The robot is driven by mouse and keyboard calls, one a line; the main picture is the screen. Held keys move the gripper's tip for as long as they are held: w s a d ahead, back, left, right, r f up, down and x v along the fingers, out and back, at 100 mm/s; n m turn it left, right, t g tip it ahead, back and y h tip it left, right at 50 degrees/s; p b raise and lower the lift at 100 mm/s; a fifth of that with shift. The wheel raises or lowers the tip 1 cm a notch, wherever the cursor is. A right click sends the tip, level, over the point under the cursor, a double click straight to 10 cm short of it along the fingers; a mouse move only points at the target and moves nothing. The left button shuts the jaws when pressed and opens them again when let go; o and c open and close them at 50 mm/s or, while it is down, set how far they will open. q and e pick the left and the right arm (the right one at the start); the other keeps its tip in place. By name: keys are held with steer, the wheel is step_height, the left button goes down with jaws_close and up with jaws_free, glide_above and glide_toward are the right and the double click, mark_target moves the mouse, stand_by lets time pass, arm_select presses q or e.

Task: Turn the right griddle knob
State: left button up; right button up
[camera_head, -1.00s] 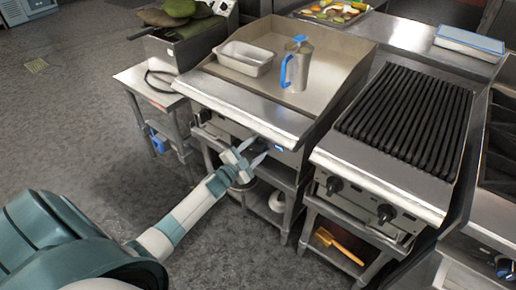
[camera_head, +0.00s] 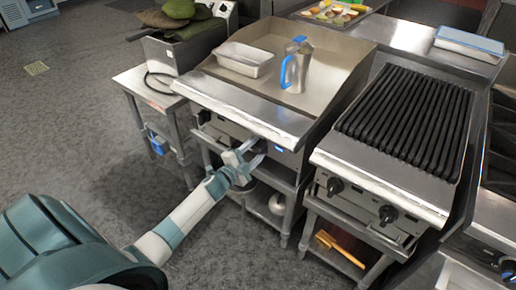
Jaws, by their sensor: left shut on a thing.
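The griddle (camera_head: 225,93) is the flat-topped steel unit in the middle, with a smooth plate and a front panel under its lip. Its left knob (camera_head: 204,117) shows at the left end of that panel. My left gripper (camera_head: 258,152) is at the right part of the panel, just below the lip, with its fingers shut on the right griddle knob. The knob itself is hidden by the fingers and the lip, so its angle cannot be seen. My right gripper is not in view.
A metal pan (camera_head: 245,59) and a blue-handled jug (camera_head: 297,66) stand on the griddle. A ribbed grill (camera_head: 405,115) with its own black knobs (camera_head: 335,186) stands to the right. A side table (camera_head: 150,92) with a fryer is at left.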

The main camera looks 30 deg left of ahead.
arm_select(q)
steer(key=o, duration=0.8)
steer(key=shift+s+a, duration=0.1)
steer(key=shift+s, duration=0.65)
steer(key=shift+s+a+b, duration=0.2)
steer(key=shift+s+b, duration=0.1)
steer(key=shift+s, duration=2.35)
steer(key=shift+s+a+b, duration=0.15)
steer(key=shift+s+b, duration=0.15)
steer(key=shift+s, duration=2.35)
steer(key=shift+s+a+b, duration=0.2)
steer(key=shift+s+b, duration=0.1)
steer(key=shift+s, duration=2.35)
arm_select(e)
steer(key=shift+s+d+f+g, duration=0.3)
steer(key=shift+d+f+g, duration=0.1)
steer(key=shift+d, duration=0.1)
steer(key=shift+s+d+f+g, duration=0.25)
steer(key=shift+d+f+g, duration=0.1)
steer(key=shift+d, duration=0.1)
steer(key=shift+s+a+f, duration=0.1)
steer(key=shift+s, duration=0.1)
